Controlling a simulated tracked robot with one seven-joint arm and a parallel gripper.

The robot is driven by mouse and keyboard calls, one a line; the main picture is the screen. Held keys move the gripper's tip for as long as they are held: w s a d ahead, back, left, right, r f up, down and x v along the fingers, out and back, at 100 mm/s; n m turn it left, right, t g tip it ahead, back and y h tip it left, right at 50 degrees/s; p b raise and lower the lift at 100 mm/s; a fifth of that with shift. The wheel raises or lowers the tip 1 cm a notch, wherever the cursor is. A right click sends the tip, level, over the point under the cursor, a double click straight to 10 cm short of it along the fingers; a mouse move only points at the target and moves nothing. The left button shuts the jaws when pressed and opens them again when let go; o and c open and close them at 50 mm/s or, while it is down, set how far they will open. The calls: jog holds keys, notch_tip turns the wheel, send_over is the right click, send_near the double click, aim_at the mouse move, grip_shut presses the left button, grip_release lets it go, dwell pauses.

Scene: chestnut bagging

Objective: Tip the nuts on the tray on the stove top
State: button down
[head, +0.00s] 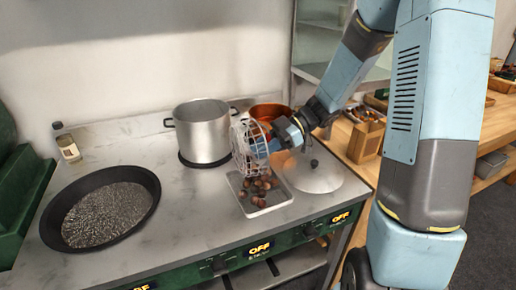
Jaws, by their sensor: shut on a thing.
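My gripper (275,142) is shut on a pale wire basket (246,149) and holds it above the stove top (175,222). The basket is tipped well over on its side, its lower edge close above the tray. A small light tray (284,198) lies on the stove top below the basket. Several brown nuts (262,186) lie heaped on the tray. The basket's wires and my gripper hide part of its inside, so I cannot tell whether any nuts are in it.
A wide black pan (148,183) of dark grains sits at left. A steel pot (203,131) and a copper pot (268,111) stand behind, with a round metal lid (314,174) right of the tray. A bottle (66,143) stands back left. The front middle is clear.

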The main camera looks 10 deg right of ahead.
jog(key=y, duration=0.1)
jog(key=d+y, duration=0.1)
jog(key=d+g+y, duration=0.1)
jog(key=shift+w+f+y, duration=0.3)
jog(key=shift+f, duration=0.05)
jog(key=shift+w+d+f+g+y, duration=0.1)
jog(key=shift+d+f+g+y, duration=0.15)
jog(key=shift+y, duration=0.35)
jog(key=shift+w+d+f+g+y, duration=0.1)
jog(key=shift+d+f+g+y, duration=0.1)
jog(key=shift+d+y, duration=0.3)
jog(key=shift+a, duration=0.15)
jog(key=shift+r, duration=0.1)
